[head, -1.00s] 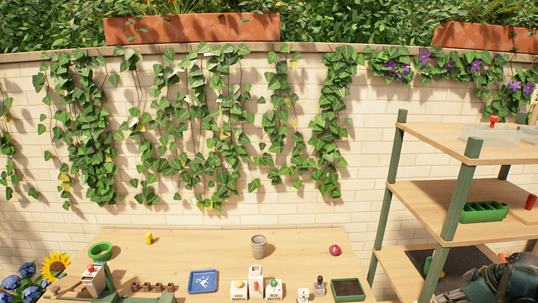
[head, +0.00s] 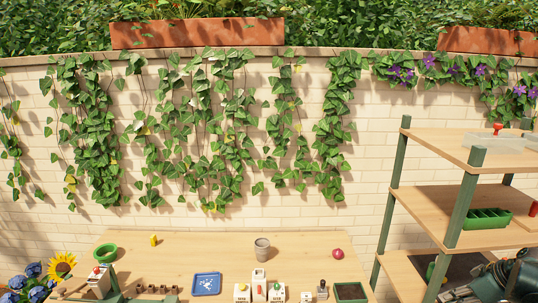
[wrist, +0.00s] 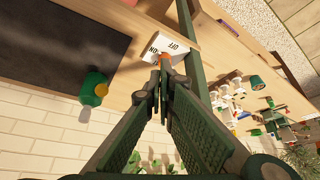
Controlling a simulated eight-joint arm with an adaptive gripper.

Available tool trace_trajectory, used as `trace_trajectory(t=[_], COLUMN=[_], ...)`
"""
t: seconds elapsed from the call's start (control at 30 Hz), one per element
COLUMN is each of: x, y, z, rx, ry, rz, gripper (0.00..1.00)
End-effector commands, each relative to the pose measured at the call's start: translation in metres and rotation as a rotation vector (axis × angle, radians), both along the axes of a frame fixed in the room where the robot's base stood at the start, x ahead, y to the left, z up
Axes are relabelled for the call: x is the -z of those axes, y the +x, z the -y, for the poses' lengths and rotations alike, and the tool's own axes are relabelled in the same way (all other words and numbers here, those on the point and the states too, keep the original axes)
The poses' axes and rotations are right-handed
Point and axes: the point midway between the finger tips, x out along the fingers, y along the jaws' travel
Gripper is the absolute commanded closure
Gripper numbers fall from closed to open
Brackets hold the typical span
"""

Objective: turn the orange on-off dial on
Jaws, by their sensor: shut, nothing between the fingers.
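In the wrist view the orange dial (wrist: 164,60) shows as a small patch just beyond my fingertips. It sits by a white label plate (wrist: 176,47) with the words OFF and ON, on a wooden shelf board. My gripper (wrist: 163,78) is shut and empty, its tips close to the dial and partly covering it. I cannot tell whether the tips touch the dial, or which word it points to. In the head view my arm is at the lower right by the shelf unit, and the dial cannot be made out.
A green bottle (wrist: 93,89) stands beside a dark mat (wrist: 60,45) on the same shelf board. A green shelf post (wrist: 188,25) runs close beside my fingers. In the head view the shelf unit (head: 425,200) stands right of the table (head: 215,245), which holds pots, trays and boxes.

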Motion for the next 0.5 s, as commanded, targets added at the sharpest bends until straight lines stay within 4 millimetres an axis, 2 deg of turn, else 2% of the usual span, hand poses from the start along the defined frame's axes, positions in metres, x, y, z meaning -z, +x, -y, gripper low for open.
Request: trace_trajectory(t=[0.5], x=[-0.0096], y=[-0.0023], z=[-0.0057], rx=[0.0], ry=[0.0], rz=[0.0], gripper=[1.0])
